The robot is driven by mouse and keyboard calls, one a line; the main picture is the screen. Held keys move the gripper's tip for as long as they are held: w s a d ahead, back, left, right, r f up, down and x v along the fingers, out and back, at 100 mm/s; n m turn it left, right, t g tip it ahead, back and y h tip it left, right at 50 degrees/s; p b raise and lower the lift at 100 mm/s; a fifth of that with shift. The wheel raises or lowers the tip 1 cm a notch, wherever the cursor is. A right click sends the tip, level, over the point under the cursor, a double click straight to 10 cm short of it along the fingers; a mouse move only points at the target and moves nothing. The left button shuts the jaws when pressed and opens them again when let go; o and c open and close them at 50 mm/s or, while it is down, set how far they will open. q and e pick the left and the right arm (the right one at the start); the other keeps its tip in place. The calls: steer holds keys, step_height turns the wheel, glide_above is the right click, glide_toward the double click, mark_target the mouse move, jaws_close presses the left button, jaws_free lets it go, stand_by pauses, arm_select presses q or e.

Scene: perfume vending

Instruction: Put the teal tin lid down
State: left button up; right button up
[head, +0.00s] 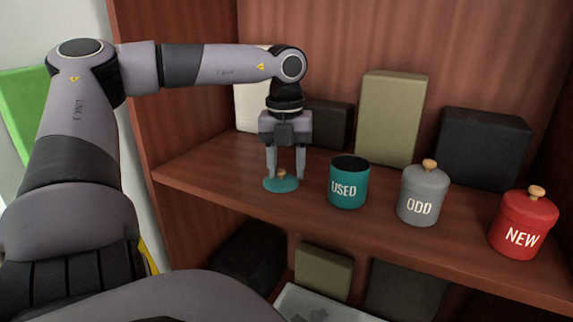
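The teal tin lid (281,185) lies flat on the wooden shelf, left of the teal tin marked USED (349,184). Its small wooden knob points up. My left gripper (285,177) points straight down over the lid. Its two fingers stand apart on either side of the knob, with a gap showing around it. The USED tin stands upright with its top open and dark inside. My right gripper is not in view.
A grey lidded tin marked ODD (419,197) and a red lidded tin marked NEW (522,226) stand to the right. Olive (392,117) and black (483,148) boxes line the back. The shelf (215,170) is bare left of the lid.

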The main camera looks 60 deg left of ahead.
arm_select(q)
steer(key=shift+r, duration=0.1)
step_height(320, 180, up, 12)
steer(key=p, duration=0.2)
steer(key=shift+p, duration=0.35)
steer(key=shift+s, duration=0.1)
stand_by(0.3)
